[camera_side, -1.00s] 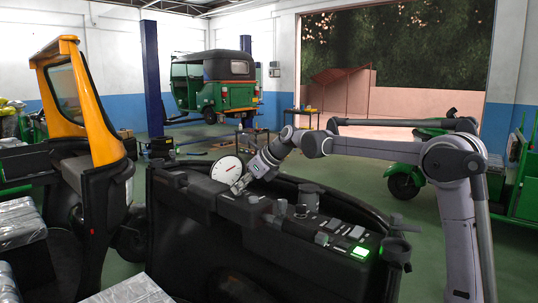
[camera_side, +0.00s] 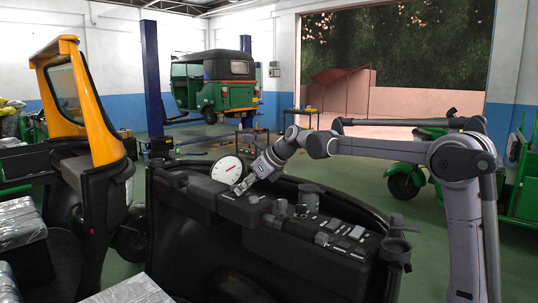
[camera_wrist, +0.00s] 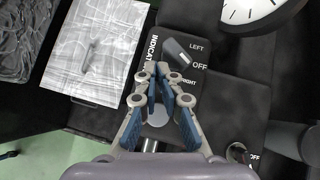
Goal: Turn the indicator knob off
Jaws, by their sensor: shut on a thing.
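The indicator panel (camera_wrist: 150,57) is a black plate lettered INDICATOR, LEFT, OFF and RIGHT in the wrist view. In the side view my gripper (camera_side: 239,188) reaches down to the black dashboard (camera_side: 215,200) beside the round dial, and the knob is too small to make out.
The white dial (camera_side: 227,170) stands close to my gripper; it also shows in the wrist view (camera_wrist: 252,12). More knobs and switches (camera_side: 310,195) line the dashboard to the right. A yellow-framed windscreen (camera_side: 72,90) stands at left. A green rickshaw (camera_side: 225,95) is behind.

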